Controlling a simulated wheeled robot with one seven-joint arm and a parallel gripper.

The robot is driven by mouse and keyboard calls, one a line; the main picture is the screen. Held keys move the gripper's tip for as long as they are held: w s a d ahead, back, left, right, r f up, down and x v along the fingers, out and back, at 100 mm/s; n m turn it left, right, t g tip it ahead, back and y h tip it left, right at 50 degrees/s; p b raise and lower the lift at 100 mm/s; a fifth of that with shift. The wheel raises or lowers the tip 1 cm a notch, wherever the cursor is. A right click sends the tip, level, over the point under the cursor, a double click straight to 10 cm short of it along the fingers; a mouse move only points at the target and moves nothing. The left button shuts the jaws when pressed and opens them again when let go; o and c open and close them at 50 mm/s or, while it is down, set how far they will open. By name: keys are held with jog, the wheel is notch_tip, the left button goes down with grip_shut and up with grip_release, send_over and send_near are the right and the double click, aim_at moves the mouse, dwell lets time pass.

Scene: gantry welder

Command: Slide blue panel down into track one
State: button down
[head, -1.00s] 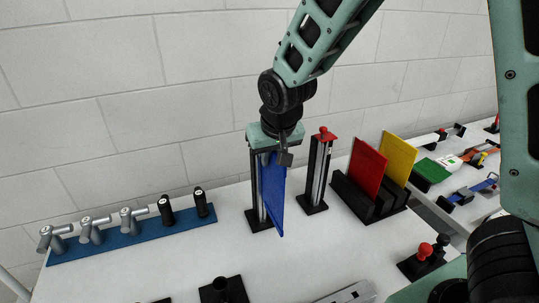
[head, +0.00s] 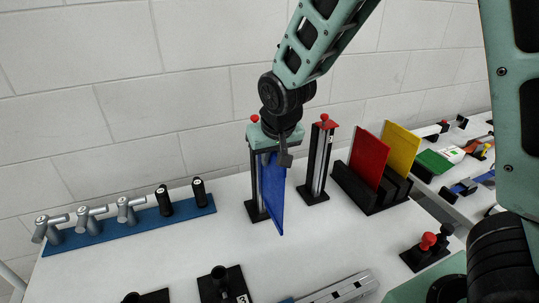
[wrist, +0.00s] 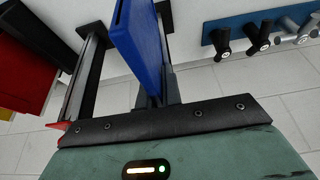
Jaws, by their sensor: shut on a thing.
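The blue panel (head: 272,198) hangs upright from my gripper (head: 274,148), which is shut on its top edge. It also shows in the wrist view (wrist: 142,38), running away from my gripper (wrist: 160,100). In the head view, a dark upright track with a red knob (head: 254,118) on top stands just behind and left of the panel. The panel overlaps this track, and I cannot tell whether its edge sits in the groove. A second track (head: 317,165) with a red top stands apart to the right.
A black rack (head: 360,190) holds a red panel (head: 367,160) and a yellow panel (head: 400,150) on the right. A blue strip (head: 135,229) with several handles lies on the left. A red-knobbed control (head: 428,241) stands front right. The wall is close behind.

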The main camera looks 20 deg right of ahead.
jog(key=shift+f+b, duration=1.6)
jog(key=shift+f, duration=0.7)
jog(key=c, duration=1.5)
grip_release()
jog(key=v, duration=1.7)
jog(key=shift+r, duration=0.25)
jog(key=s+a+f+n+g, duration=0.2)
jog(key=s+f, duration=0.4)
jog(key=s, duration=0.4)
jog(key=s+a+f+n+g, duration=0.2)
jog(key=s+a+f+n, duration=0.2)
jog(key=s, duration=0.6)
jog(key=shift+a+f+n+g+y, duration=0.15)
jog(key=shift+f+n+g+y, duration=0.15)
jog(key=shift+f+n, duration=0.6)
